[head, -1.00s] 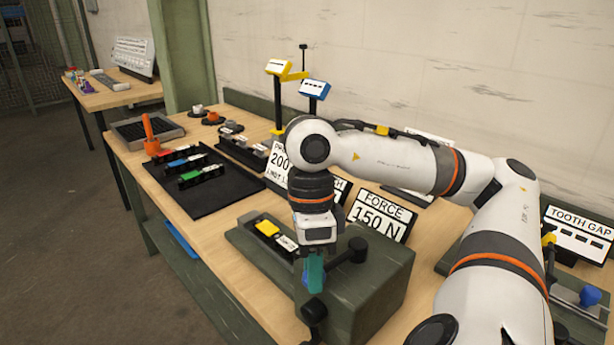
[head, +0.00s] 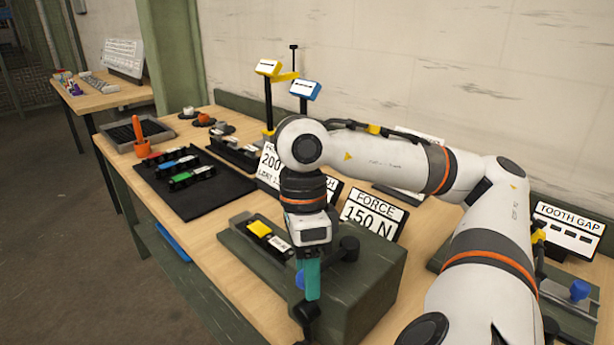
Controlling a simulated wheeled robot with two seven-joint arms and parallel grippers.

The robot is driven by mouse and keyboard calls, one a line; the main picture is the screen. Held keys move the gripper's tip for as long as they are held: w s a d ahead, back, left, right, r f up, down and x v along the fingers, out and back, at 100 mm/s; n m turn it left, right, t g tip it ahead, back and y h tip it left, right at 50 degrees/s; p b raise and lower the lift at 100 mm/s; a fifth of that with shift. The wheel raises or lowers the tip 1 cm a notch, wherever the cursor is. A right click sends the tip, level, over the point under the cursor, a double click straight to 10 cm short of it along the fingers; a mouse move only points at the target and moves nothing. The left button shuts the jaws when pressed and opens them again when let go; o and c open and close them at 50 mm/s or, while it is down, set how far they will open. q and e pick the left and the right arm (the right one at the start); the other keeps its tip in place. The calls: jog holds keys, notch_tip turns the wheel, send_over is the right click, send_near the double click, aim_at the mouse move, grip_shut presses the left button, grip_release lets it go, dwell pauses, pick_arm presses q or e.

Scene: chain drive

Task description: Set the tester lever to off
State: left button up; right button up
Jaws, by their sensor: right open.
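The tester is a dark green box (head: 365,300) on the bench, with a FORCE 150 N sign (head: 371,216) standing behind it. A black knob on an arm (head: 348,249) shows on the box's top. Another black knob (head: 304,312) shows lower, at the box's front. I cannot tell which of these is the tester lever or where its off mark is. My right gripper (head: 312,283) points down at the front of the box, its teal fingers just above the lower knob. It is open; contact cannot be made out. A small blue part shows beside the fingers, partly hidden. My left gripper is out of view.
A green base with a yellow block (head: 259,228) lies left of the box. A black mat (head: 207,191) with coloured blocks is farther left. A TOOTH GAP sign (head: 568,228) and a blue knob (head: 580,291) are at the right.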

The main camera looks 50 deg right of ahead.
notch_tip(320, 180, up, 12)
jog(key=w+d+p, duration=0.1)
jog(key=p, duration=0.7)
jog(key=shift+w+d+p, duration=0.3)
jog(key=shift+w, duration=0.1)
jog(key=shift+f, duration=0.15)
